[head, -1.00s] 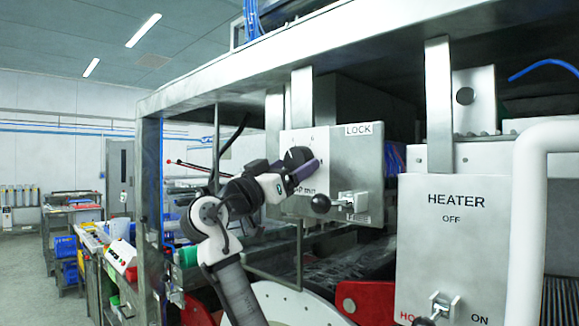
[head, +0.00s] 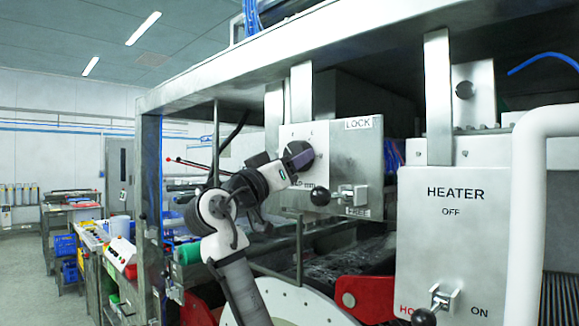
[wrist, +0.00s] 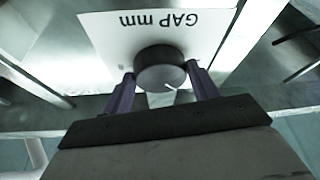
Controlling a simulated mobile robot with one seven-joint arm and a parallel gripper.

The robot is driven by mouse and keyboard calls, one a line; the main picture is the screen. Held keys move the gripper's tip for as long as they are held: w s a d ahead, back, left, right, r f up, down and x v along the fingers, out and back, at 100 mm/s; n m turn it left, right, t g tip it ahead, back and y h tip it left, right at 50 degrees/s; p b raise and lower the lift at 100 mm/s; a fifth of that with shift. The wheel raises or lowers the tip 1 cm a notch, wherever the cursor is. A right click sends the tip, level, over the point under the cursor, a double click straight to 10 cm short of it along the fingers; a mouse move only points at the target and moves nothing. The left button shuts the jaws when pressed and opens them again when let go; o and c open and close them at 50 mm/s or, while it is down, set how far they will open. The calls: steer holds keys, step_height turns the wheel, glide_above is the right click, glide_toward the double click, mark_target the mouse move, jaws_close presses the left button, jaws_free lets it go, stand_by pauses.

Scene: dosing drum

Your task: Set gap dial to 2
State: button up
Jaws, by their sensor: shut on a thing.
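The gap dial (wrist: 160,66) is a round dark knob on a white plate marked "GAP mm" in the wrist view. A short white pointer line on it points toward my gripper's side, low in that picture. My gripper (wrist: 162,90) has one finger on each side of the knob and is shut on it. In the head view my gripper (head: 299,156) is at the white plate (head: 322,150) on the metal control box and hides most of the dial. A few scale marks show above it, too small to read.
A lever with a black ball (head: 319,195) sits just right of and below my gripper, between the LOCK and FREE labels. A HEATER panel (head: 455,240) with its own lever and a white pipe (head: 530,200) stand at the right.

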steer(key=n+y, duration=0.2)
steer(key=n, duration=0.2)
steer(key=n+y, duration=0.2)
steer(key=n, duration=0.2)
steer(key=n+t+y, duration=0.1)
steer(key=n, duration=0.3)
steer(key=shift+s+d+r+y+p, duration=0.3)
steer(key=shift+y+p, duration=0.1)
steer(key=shift+n, duration=0.4)
steer(key=o, duration=1)
steer(key=shift+c, duration=0.2)
steer(key=b+v, duration=0.6)
steer(key=v, duration=0.7)
steer(key=shift+s+a, duration=0.15)
steer(key=shift+s, duration=0.2)
steer(key=shift+f, duration=0.1)
